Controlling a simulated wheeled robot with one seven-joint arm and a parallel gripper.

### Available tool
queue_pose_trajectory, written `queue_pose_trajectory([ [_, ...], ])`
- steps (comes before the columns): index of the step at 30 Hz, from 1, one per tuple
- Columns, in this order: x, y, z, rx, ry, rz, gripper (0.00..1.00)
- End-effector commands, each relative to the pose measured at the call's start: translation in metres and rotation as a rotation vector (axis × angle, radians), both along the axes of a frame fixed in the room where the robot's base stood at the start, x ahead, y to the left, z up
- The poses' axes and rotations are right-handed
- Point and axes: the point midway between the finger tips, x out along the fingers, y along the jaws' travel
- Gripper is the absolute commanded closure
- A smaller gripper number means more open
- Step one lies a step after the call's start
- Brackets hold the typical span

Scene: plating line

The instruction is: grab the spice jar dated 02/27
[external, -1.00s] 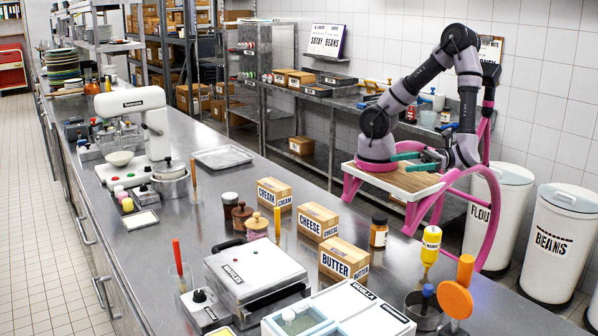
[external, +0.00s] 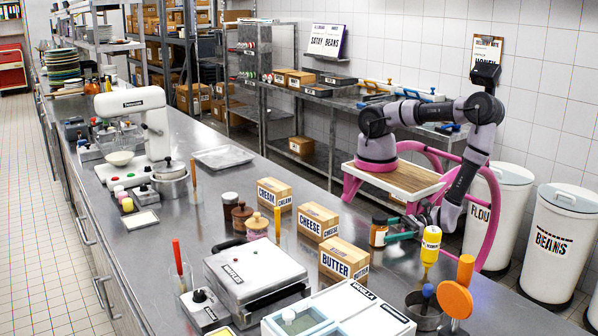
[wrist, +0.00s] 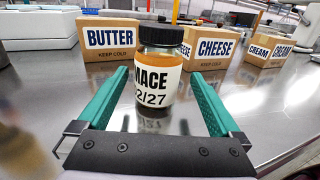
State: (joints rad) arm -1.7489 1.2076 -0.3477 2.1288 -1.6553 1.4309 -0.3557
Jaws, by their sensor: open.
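The spice jar (wrist: 158,73) stands upright on the steel counter in the wrist view. It has a black lid, orange-brown contents and a white label reading "MACE" and a date ending "2/27"; the label's left edge is cut off from sight. My gripper (wrist: 158,98) is open, with its two green fingers on either side of the jar's lower part and a visible gap at each side. In the external view the same jar (external: 379,232) stands near the counter's right edge, with my gripper (external: 398,230) reaching it from the right.
Behind the jar stand boxes marked butter (external: 343,259), cheese (external: 318,222) and cream (external: 274,193). A yellow bottle (external: 430,245) stands close to my gripper on the right. A metal pot (external: 424,312) and an orange round tool (external: 454,299) are nearer the front.

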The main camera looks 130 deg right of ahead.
Motion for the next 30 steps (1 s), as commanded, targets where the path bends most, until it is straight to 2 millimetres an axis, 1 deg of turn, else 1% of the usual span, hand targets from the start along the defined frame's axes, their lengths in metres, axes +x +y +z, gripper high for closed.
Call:
queue_pose_trajectory([
  [1, 0.005, -0.002, 0.0, -0.001, 0.0, 0.0, 0.0],
  [5, 0.013, -0.004, 0.001, 0.001, 0.0, 0.0, 0.0],
  [8, 0.025, -0.007, 0.002, -0.001, -0.001, -0.001, 0.0],
  [12, 0.047, -0.012, 0.003, -0.001, -0.001, -0.001, 0.0],
  [14, 0.053, -0.014, 0.002, -0.001, -0.001, -0.001, 0.0],
  [16, 0.057, -0.015, 0.002, -0.001, 0.0, 0.001, 0.0],
  [21, 0.057, -0.015, 0.002, 0.0, 0.0, 0.002, 0.0],
  [22, 0.057, -0.015, 0.002, 0.0, 0.0, 0.002, 0.04],
  [23, 0.057, -0.015, 0.002, 0.0, 0.0, 0.002, 0.15],
  [24, 0.057, -0.015, 0.003, 0.0, 0.0, 0.002, 0.31],
  [26, 0.057, -0.015, 0.003, 0.0, 0.0, 0.002, 0.54],
  [27, 0.057, -0.015, 0.003, 0.0, 0.0, 0.002, 0.69],
  [29, 0.057, -0.015, 0.003, 0.0, 0.0, 0.002, 0.92],
  [30, 0.057, -0.015, 0.003, 0.0, -0.001, 0.001, 1.0],
])
